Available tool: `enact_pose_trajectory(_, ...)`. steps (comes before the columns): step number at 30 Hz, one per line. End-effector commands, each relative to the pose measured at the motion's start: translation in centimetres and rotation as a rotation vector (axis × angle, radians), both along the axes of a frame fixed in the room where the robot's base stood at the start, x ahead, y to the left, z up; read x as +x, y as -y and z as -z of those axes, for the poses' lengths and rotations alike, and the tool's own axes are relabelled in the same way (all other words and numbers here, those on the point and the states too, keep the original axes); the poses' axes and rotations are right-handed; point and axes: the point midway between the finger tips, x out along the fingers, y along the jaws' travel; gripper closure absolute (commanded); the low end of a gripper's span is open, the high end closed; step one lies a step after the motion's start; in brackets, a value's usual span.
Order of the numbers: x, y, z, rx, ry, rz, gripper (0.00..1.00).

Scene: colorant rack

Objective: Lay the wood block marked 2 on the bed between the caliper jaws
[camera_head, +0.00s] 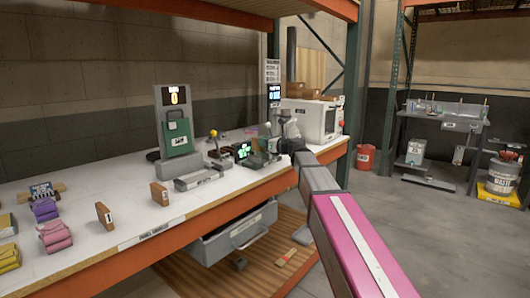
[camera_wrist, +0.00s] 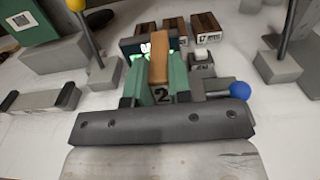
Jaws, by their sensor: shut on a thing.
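The wood block marked 2 (camera_wrist: 160,66) is held upright in my gripper (camera_wrist: 160,85), with its number label toward the wrist camera. In the head view my gripper (camera_head: 290,143) is over the caliper (camera_head: 257,158) at the far right of the bench; the block is not clearly seen there. The caliper's lit green display (camera_wrist: 137,62) is just beyond the block in the wrist view. The bed and jaws are mostly hidden by my gripper, so I cannot tell whether the block touches the bed.
A blue-knobbed lever (camera_wrist: 239,91) is close on the right. Three brown blocks (camera_wrist: 175,28) stand behind the caliper. A yellow-knobbed lever (camera_head: 213,134) and a green-bagged stand (camera_head: 178,137) are to the left. Two wood blocks (camera_head: 160,194) stand on the bench, one marked 1 (camera_head: 105,215).

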Motion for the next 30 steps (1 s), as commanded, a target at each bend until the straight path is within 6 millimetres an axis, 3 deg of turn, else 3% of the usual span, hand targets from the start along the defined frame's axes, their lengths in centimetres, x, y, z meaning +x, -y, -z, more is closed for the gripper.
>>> enact_pose_trajectory(5,0.1,0.4,0.8,0.001,-0.002,-0.001,1.00)
enact_pose_trajectory(13,0.1,0.3,4.0,0.002,-0.002,0.000,1.00)
enact_pose_trajectory(24,0.1,0.3,4.4,0.001,-0.001,0.000,1.00)
enact_pose_trajectory(25,0.1,0.3,4.4,0.001,-0.001,0.000,0.74)
enact_pose_trajectory(27,0.1,0.3,4.4,0.001,-0.001,0.000,0.55)
enact_pose_trajectory(30,0.1,0.3,4.4,0.001,-0.001,0.000,0.55)
